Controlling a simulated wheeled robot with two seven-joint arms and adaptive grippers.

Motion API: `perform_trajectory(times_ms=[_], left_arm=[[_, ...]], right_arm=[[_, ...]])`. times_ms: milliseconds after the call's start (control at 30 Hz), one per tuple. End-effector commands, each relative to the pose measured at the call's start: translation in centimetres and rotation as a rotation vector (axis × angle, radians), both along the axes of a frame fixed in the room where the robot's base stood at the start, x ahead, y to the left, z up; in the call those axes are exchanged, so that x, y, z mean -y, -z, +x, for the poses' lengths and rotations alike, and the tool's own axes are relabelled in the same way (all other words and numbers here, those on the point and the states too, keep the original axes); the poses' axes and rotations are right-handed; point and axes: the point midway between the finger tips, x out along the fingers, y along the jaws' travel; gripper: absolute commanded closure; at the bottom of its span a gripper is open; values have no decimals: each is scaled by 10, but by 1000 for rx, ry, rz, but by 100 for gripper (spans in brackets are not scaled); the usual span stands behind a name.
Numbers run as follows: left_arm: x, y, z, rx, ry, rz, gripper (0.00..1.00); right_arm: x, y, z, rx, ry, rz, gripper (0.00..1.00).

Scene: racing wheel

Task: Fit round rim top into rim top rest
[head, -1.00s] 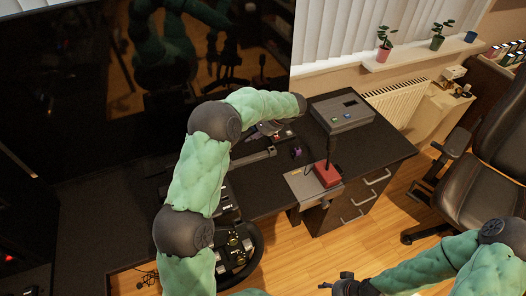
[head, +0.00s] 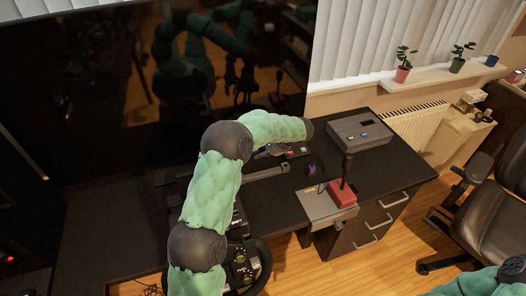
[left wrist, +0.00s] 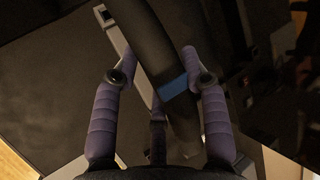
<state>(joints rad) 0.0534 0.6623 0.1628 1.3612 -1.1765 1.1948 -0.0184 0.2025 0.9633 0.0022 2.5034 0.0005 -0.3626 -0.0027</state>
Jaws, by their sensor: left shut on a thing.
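In the head view, my left arm reaches over the desk and hides most of the gripper and rim top. Part of a black steering wheel (head: 264,266) with round yellow controls shows low beside the arm. I cannot make out the rim top rest for certain. My right gripper is out of view.
A joystick with a red base (head: 343,194) stands on a grey plate at the desk's front edge. A grey box (head: 360,131) sits at the back right of the black desk (head: 395,170). A black chair (head: 500,215) is at the right. A large dark screen stands behind.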

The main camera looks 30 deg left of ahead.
Motion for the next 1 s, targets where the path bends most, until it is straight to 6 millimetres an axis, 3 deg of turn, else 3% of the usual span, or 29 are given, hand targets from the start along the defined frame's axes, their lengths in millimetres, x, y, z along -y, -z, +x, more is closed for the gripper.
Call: perform_trajectory(times_ms=[600,1000], left_arm=[[0,50,0,-2,0,1,94],[0,56,0,-1,-1,1,94]], right_arm=[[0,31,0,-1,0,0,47],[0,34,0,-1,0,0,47]])
